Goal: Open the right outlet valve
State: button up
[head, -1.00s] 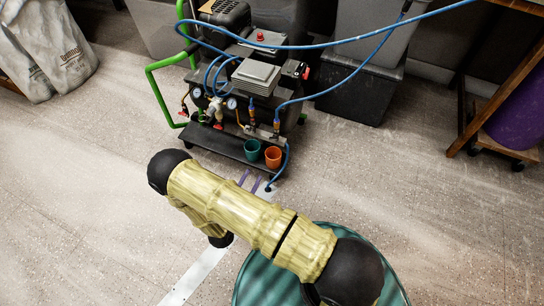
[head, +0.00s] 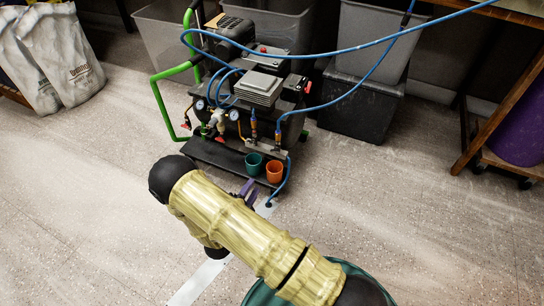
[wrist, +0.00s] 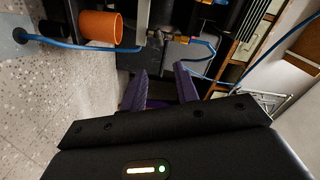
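The compressor (head: 258,90) stands ahead on a black wheeled base. Two outlet fittings with brass and blue parts rise at its front right. The right outlet valve (head: 277,136) is the one by the blue hose; its handle is too small to read. My gripper (head: 248,190) has purple fingers and is in front of the base, below the cups in the picture and apart from the valve. In the wrist view the two fingers (wrist: 160,88) are spread with nothing held between them. Brass and blue fittings appear beyond them, partly cut off.
A teal cup (head: 253,164) and an orange cup (head: 275,171) stand on the base's front edge, close to my gripper. The orange cup is also in the wrist view (wrist: 100,27). A blue hose (head: 285,180) hangs beside them to the floor. Grey bins (head: 365,95) stand behind.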

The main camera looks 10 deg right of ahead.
aim_at(275, 152)
jog(key=b+x, duration=0.8)
jog(key=x, duration=0.7)
jog(key=shift+w+d+f, duration=0.1)
jog(key=shift+w+d, duration=0.15)
jog(key=shift+d, duration=0.05)
jog(key=shift+w+d, duration=0.15)
jog(key=shift+w, duration=0.05)
grip_shut()
